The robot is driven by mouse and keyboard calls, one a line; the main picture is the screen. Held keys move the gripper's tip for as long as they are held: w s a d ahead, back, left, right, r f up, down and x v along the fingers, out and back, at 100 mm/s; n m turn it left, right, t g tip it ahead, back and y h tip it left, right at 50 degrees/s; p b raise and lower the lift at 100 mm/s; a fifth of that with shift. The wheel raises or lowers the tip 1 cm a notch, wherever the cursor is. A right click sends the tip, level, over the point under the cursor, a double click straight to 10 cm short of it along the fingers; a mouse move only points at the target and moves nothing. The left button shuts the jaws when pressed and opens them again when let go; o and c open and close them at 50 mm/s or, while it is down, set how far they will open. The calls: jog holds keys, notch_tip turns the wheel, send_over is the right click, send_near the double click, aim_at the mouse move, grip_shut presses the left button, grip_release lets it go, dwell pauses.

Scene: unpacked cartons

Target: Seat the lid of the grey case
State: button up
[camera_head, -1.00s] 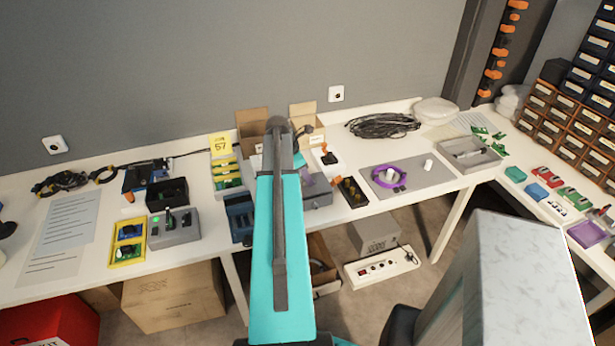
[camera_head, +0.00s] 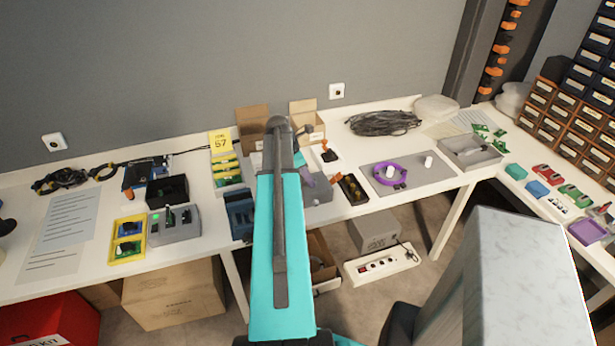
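A grey case (camera_head: 319,190) stands on the white bench just right of my raised arm, which covers its left part. Something purple shows at its back left, beside the arm. I cannot make out a separate lid or whether one lies on the case. My turquoise arm link runs up the middle of the picture and hides the bench behind it. My gripper is hidden behind the arm, so its fingers and anything in them do not show.
Just right of the case is a black tray with brass-coloured parts (camera_head: 351,188). A grey mat (camera_head: 415,178) carries a purple ring (camera_head: 391,174). Left of the arm stand blue bins (camera_head: 240,214) and a grey box with a green light (camera_head: 174,226). Cardboard boxes stand behind the arm.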

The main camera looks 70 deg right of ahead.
jog(key=shift+r, duration=0.2)
jog(key=b+v, duration=0.2)
jog(key=v, duration=1.1)
jog(key=shift+w+a+r+b, duration=0.15)
jog(key=shift+b, duration=0.25)
dwell(0.5)
